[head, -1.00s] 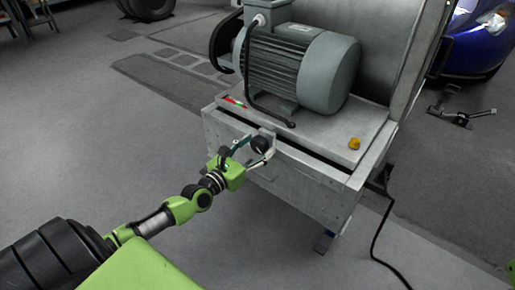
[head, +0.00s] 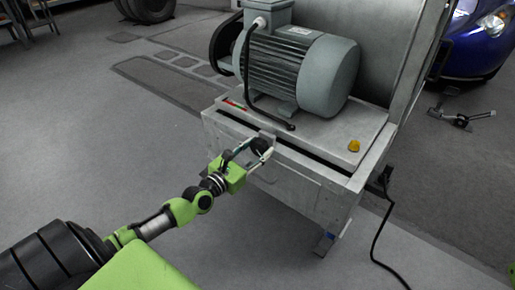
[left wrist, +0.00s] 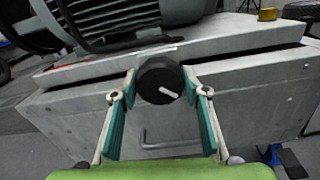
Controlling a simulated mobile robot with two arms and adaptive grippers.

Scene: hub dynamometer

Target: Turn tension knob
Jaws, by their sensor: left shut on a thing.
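The tension knob is a round black knob (left wrist: 160,80) with a white pointer line on its face, on the front of the grey metal dynamometer housing. In the left wrist view its line slants down to the right. The knob also shows small and dark in the head view (head: 258,145). My left gripper (left wrist: 159,84) is shut on the knob, with one teal-padded finger at each side of it. In the head view the left gripper (head: 256,147) reaches the housing's front from the lower left. My right gripper is not in view.
A grey ribbed motor (head: 300,65) stands on the housing's top plate. A yellow knob (head: 353,146) sits at that plate's right. A bar handle (left wrist: 172,145) is below the black knob. A black cable (head: 376,240) runs over the floor at right.

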